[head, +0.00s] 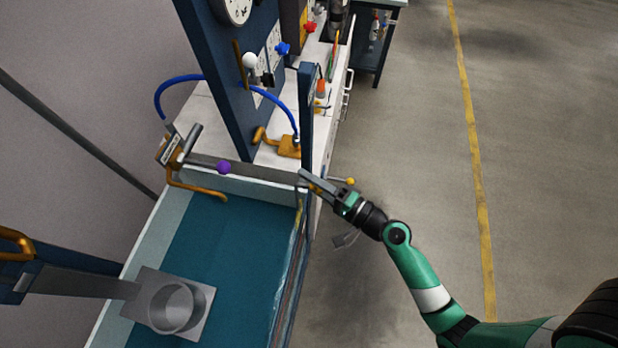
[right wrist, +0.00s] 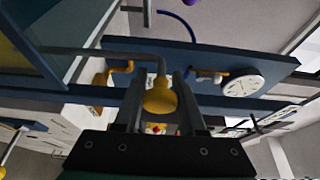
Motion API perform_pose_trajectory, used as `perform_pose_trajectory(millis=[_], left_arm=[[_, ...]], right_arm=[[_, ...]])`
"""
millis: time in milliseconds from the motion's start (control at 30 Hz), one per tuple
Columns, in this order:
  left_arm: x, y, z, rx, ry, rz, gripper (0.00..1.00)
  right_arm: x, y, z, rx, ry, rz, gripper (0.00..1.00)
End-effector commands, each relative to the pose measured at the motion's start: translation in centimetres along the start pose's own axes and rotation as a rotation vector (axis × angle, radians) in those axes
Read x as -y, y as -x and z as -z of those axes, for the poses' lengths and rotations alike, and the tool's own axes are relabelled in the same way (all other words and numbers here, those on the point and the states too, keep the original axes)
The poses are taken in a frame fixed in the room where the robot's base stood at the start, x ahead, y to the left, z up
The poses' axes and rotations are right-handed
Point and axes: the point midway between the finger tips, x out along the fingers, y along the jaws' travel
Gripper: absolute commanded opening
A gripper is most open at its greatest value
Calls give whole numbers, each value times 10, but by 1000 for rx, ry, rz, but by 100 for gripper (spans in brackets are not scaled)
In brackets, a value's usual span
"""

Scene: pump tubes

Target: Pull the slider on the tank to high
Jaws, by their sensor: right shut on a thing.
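The tank (head: 225,255) with teal water fills the lower left of the head view. My right gripper (head: 318,184) is at the tank's upper right corner. A small yellow knob (head: 351,181) shows just right of it. In the right wrist view, my right gripper's fingers (right wrist: 158,90) stand on either side of a yellow knob (right wrist: 160,98) at the end of a bent grey rod (right wrist: 110,55). I take this knob to be the slider's handle. The exact contact and any level marking cannot be made out. My left gripper is not in view.
A purple ball (head: 223,167) sits by the grey bar along the tank's far edge. Orange pipes, a blue hose (head: 180,79) and a dark blue panel (head: 225,75) with a gauge stand behind. The floor (head: 540,130) to the right is clear.

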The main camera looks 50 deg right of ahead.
Motion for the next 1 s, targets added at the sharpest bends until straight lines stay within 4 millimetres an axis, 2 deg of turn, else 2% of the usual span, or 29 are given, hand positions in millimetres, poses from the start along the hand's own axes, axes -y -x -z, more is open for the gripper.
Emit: perform_pose_trajectory(millis=[33,167,200,233,867,1000], left_arm=[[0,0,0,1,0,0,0],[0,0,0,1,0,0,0],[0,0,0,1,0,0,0],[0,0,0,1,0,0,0],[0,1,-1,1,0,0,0],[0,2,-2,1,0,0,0]], right_arm=[[8,-1,0,0,1,20,0],[9,-1,0,0,0,22,0],[10,-1,0,1,0,23,47],[10,-1,0,1,0,23,50],[5,0,0,0,0,14,50],[3,13,2,-3,1,12,50]])
